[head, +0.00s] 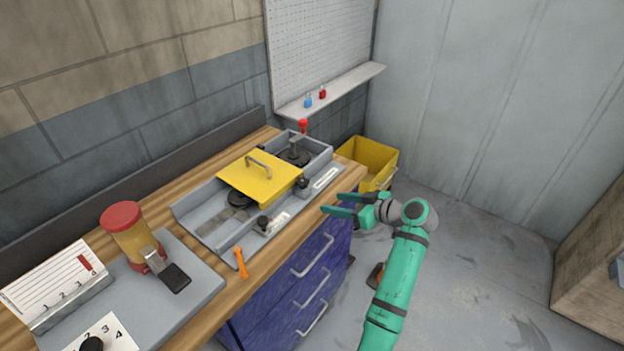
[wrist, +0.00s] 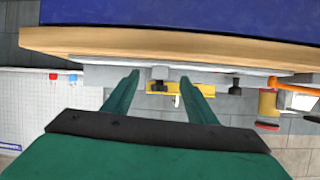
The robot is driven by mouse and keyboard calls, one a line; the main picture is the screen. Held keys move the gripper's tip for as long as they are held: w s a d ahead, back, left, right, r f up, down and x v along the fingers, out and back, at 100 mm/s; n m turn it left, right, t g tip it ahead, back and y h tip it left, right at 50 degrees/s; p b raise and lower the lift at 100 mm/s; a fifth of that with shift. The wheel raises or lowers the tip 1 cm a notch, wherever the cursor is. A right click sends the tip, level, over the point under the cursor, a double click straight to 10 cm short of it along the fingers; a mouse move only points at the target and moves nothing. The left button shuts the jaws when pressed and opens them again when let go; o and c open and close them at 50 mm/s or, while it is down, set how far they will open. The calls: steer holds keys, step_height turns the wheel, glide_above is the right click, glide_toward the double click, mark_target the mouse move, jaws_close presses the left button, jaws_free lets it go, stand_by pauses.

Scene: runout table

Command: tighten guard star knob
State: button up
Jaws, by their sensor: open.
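The yellow guard (head: 262,172), with a grey handle, covers part of the grey runout tray (head: 190,208) on the bench. Two dark knobs stand along the tray's front side: a right knob (head: 303,183) by the guard's right corner and a left knob (head: 263,222). I cannot tell which is the guard star knob. My gripper (head: 331,203) is open and empty, in front of the bench, apart from both knobs. In the wrist view, which is upside down, the right knob (wrist: 159,80) shows between my fingers, farther off; the left knob (wrist: 235,87) is to their right.
An orange tool (head: 241,262) lies at the bench's front edge. A red-capped dispenser (head: 128,238) stands at the left. A red-topped lever (head: 303,128) rises behind the guard. A yellow bin (head: 372,155) is beyond the bench. Blue drawers (head: 290,285) with handles are below; floor right is mostly open.

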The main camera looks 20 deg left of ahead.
steer(key=n+g, duration=0.1)
steer(key=n, duration=0.1)
glide_toward(305, 182)
steer(key=d, duration=0.3)
steer(key=shift+g+y, duration=0.3)
steer(key=shift+y, duration=0.1)
steer(key=x, duration=1)
steer(key=shift+a+r, duration=0.15)
steer(key=shift+a, duration=0.25)
steer(key=c, duration=1.1)
